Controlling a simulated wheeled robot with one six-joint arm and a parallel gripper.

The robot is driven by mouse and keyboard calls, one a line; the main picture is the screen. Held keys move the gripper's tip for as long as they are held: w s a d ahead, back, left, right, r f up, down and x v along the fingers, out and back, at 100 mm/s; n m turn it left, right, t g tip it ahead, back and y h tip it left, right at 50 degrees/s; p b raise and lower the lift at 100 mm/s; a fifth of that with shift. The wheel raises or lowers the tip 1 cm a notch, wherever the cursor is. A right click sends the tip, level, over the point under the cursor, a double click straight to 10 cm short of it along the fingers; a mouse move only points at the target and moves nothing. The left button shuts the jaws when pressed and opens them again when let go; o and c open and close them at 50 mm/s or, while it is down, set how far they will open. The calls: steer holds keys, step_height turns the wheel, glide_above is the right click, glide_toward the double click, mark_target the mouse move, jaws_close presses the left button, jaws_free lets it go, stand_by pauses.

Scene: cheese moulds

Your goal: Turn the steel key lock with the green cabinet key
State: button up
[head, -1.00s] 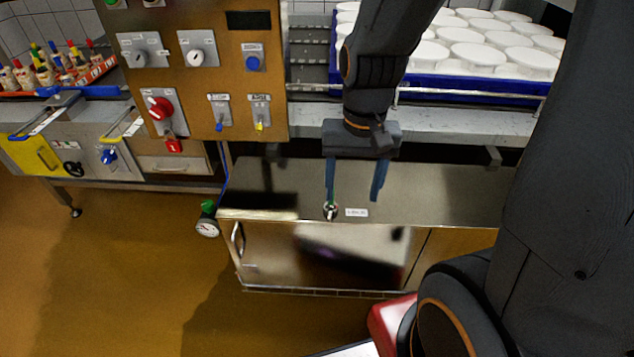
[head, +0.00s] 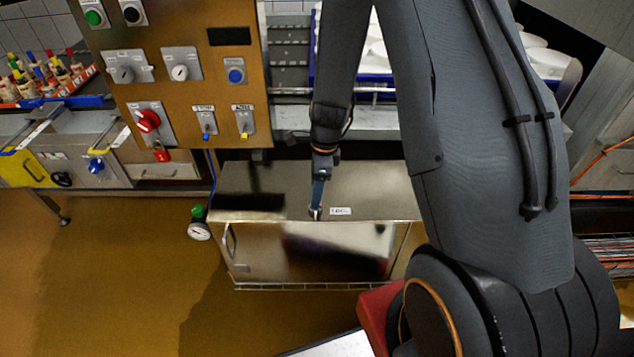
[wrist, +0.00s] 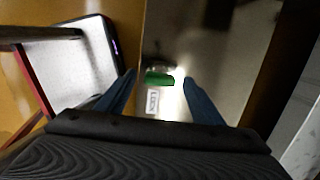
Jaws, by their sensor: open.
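The steel key lock (head: 315,214) sits on the top of a low steel cabinet, near its front edge. In the wrist view the green key (wrist: 160,79) stands at the lock, its green head lying crosswise between my fingers. My gripper (wrist: 159,77) is open, with one blue finger on each side of the key head and a gap visible at both sides. In the head view my gripper (head: 317,196) points down over the lock, its fingers nearly in line with each other, and they largely hide the key.
A white label (head: 341,211) lies right of the lock. The steel cabinet (head: 385,200) has a handled door. A brown control panel (head: 190,100) with switches stands behind left.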

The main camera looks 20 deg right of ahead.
steer(key=shift+w+a+f, duration=0.1)
steer(key=shift+a+f, duration=0.1)
steer(key=shift+f, duration=1.25)
steer(key=shift+a+f, duration=0.15)
steer(key=shift+f, duration=1.25)
